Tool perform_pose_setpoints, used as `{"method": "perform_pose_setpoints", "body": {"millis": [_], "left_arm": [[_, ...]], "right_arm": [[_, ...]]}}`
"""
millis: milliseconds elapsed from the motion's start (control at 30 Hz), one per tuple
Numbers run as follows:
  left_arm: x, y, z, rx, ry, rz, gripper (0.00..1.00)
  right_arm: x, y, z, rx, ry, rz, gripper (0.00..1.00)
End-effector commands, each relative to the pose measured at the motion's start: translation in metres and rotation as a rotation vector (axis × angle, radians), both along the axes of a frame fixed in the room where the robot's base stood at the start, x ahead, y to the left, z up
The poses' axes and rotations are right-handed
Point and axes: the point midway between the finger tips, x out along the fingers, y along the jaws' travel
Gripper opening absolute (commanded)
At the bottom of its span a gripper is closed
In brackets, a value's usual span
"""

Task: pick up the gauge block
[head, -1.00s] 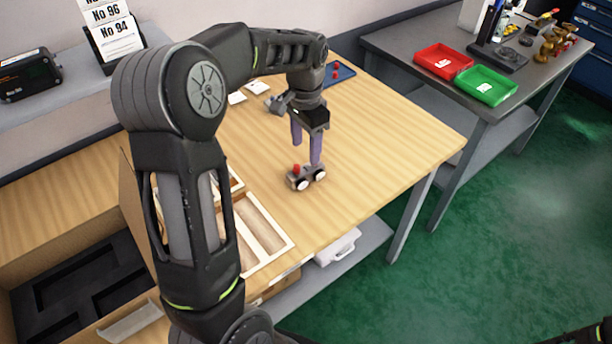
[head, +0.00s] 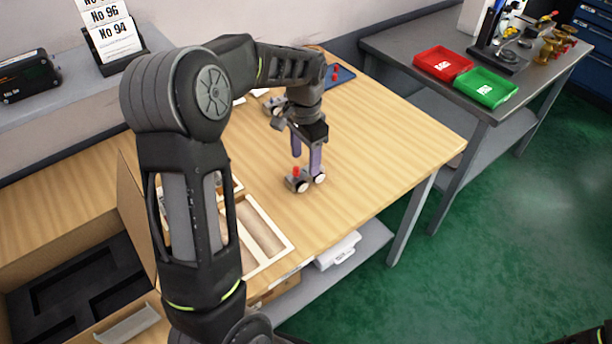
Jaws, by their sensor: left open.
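The gauge block (head: 302,184) is a small grey body with two round white gauge faces and a red part on top. It sits on the wooden bench, near the front edge. My left gripper (head: 306,163) points down over it with its two purple fingers apart. The nearer finger reaches down between the gauges, hiding a little of the block. The farther finger is behind the red part. I cannot tell whether either finger touches the block.
The wooden bench (head: 385,150) is clear to the right of the block. A wooden divided tray (head: 288,243) lies to the left, beside an open box with dark foam (head: 60,290). A blue tray (head: 345,72) is behind. Red (head: 443,62) and green (head: 487,86) trays stand on the grey table.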

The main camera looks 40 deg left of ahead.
Motion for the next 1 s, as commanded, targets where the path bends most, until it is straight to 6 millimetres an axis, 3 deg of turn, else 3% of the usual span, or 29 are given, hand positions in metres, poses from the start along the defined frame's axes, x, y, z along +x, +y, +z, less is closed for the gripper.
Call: {"method": "perform_pose_setpoints", "body": {"millis": [167, 500, 1000], "left_arm": [[-0.001, 0.000, -0.009, 0.000, 0.002, 0.000, 0.56], [-0.001, 0.000, -0.051, -0.001, 0.001, -0.001, 0.56], [-0.001, 0.000, -0.052, 0.000, -0.001, 0.000, 0.56]], "right_arm": [[0.000, 0.000, 0.004, 0.000, 0.000, 0.000, 0.36], [-0.001, 0.000, 0.012, -0.001, 0.002, 0.000, 0.36], [-0.001, 0.000, 0.011, -0.001, 0.002, 0.000, 0.36]]}}
